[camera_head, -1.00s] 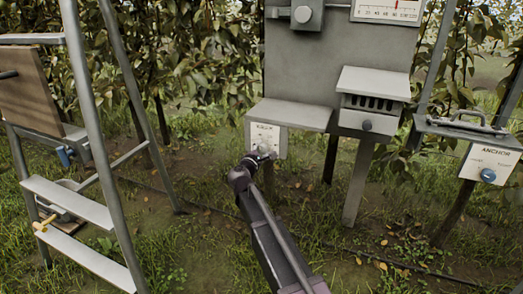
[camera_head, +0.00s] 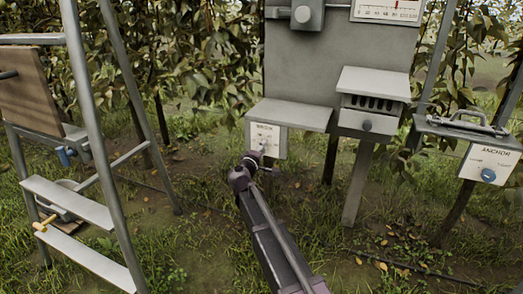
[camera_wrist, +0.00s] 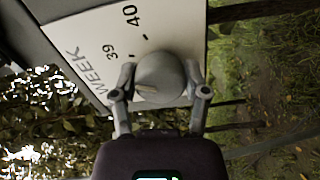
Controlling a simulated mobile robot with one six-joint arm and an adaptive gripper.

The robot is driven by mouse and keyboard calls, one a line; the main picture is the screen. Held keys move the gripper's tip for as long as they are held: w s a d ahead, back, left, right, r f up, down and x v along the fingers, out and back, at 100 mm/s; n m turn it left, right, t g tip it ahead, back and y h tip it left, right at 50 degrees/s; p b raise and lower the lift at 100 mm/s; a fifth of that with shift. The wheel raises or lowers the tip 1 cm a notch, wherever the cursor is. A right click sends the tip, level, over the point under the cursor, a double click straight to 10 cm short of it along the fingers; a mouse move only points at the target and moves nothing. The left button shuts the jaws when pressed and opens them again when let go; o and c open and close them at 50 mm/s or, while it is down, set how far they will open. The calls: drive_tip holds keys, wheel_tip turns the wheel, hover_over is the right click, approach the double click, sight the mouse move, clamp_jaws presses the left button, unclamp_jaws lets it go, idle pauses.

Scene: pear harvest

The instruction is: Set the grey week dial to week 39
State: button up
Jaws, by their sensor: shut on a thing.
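The grey week dial (camera_wrist: 160,80) is a round knob on a pale panel (camera_wrist: 90,28) marked WEEK, with 39 and 40 and short tick marks beside them. A pale pointer mark shows on the dial's face, at its left in the wrist view; I cannot tell exactly which number it lines up with. My gripper (camera_wrist: 160,76) is shut on the dial, one finger on each side. In the head view, my gripper (camera_head: 258,158) reaches the small week panel (camera_head: 281,142) under a grey hood and hides most of the dial.
A grey hood (camera_head: 290,115) juts out above the week panel. A slotted box (camera_head: 370,103) with a knob hangs to the right. An ANCHOR panel (camera_head: 490,163) with a blue knob stands far right. A ladder (camera_head: 70,205) stands left. Grass lies below.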

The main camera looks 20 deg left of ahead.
drive_tip(key=shift+w, duration=0.15)
drive_tip(key=o, duration=1.2)
drive_tip(key=shift+c, duration=0.2)
drive_tip(key=s+a, duration=0.1)
drive_tip(key=s, duration=1.1)
